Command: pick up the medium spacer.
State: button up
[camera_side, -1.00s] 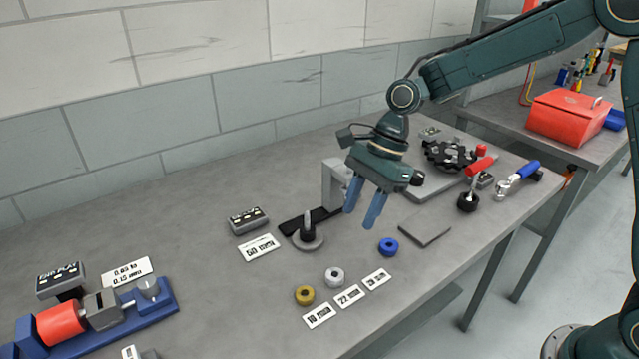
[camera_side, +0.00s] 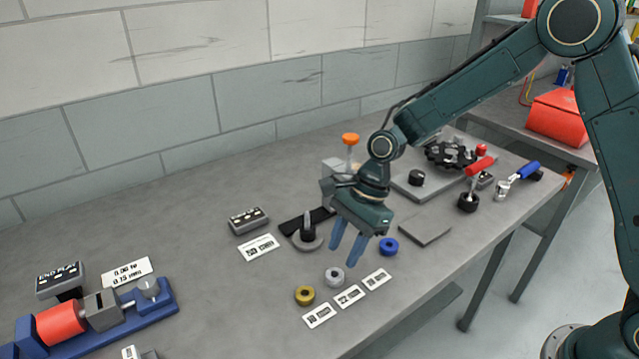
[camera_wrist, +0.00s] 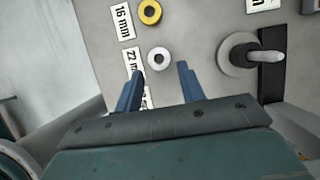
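Three ring-shaped spacers lie in a row on the bench: a yellow one (camera_side: 305,295), a white one (camera_side: 335,277) and a blue one (camera_side: 388,246). In the wrist view the yellow spacer (camera_wrist: 149,12) is beside the "16 mm" card, and the white spacer (camera_wrist: 159,58), the middle of the row, is beside the "22 mm" card (camera_wrist: 135,62). My gripper (camera_side: 346,251) is open and empty, above the bench just behind the white spacer. In the wrist view the white spacer shows ahead of the open fingertips (camera_wrist: 161,70). The blue spacer is hidden there.
A flat grey plate (camera_side: 425,230) lies to the right. A blue fixture with a red cylinder (camera_side: 62,322) is at the far left. Bench in front of the fixture post is mostly clear.

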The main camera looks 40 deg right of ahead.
aim_at(331, 284)
jog(key=shift+f, duration=0.15)
jog(key=shift+x, duration=2.55)
jog(key=shift+s, duration=0.1)
jog(key=c, duration=0.8)
